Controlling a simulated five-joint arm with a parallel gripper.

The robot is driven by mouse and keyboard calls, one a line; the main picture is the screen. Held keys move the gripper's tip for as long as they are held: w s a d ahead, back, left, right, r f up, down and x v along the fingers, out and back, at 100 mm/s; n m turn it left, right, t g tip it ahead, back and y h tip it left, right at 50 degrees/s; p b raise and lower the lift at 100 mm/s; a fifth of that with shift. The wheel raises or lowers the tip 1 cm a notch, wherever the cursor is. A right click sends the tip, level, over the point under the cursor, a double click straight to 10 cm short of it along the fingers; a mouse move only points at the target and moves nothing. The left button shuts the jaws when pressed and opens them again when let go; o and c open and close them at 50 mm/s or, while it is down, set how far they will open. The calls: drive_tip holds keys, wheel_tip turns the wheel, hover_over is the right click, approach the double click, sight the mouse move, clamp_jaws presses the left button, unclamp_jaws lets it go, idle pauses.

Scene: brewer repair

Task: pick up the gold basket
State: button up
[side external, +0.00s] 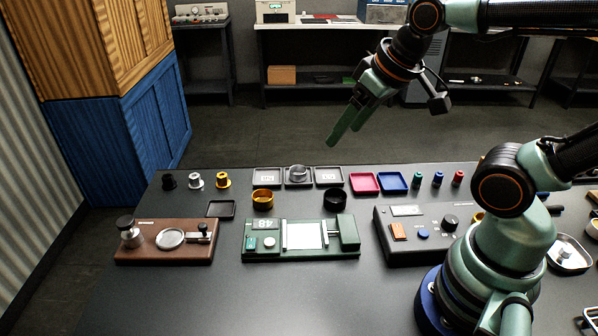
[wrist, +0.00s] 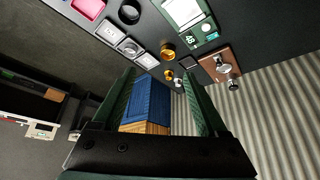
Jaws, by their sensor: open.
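The gold basket (side external: 263,199) is a short, round, open gold cup. It stands on the dark table just behind the green device with the 48 label. It also shows in the wrist view (wrist: 168,51), beyond the fingertips. My gripper (side external: 345,135) is high above the back edge of the table, to the right of the basket and well apart from it. Its two green fingers are spread with nothing between them, as the wrist view also shows (wrist: 157,75).
A black cup (side external: 335,199) stands right of the basket, and a gold spool (side external: 222,180) stands behind it to the left. Small trays (side external: 267,178) line the back. A brown device (side external: 165,255), the green device (side external: 252,253) and a dark console (side external: 405,248) stand in front. The front table is clear.

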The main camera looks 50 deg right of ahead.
drive_tip(key=c, duration=0.4)
drive_tip(key=shift+w, duration=0.1)
drive_tip(key=m+g, duration=0.6)
drive_tip(key=m, duration=1.3)
hover_over(269, 197)
drive_tip(key=s+a, duration=0.2)
drive_tip(key=a, duration=0.1)
wheel_tip(269, 197, down, 13)
drive_tip(key=f, duration=1.1)
drive_tip(key=shift+s+d+f, duration=0.2)
drive_tip(key=shift+s+d, duration=0.15)
drive_tip(key=shift+s, duration=0.05)
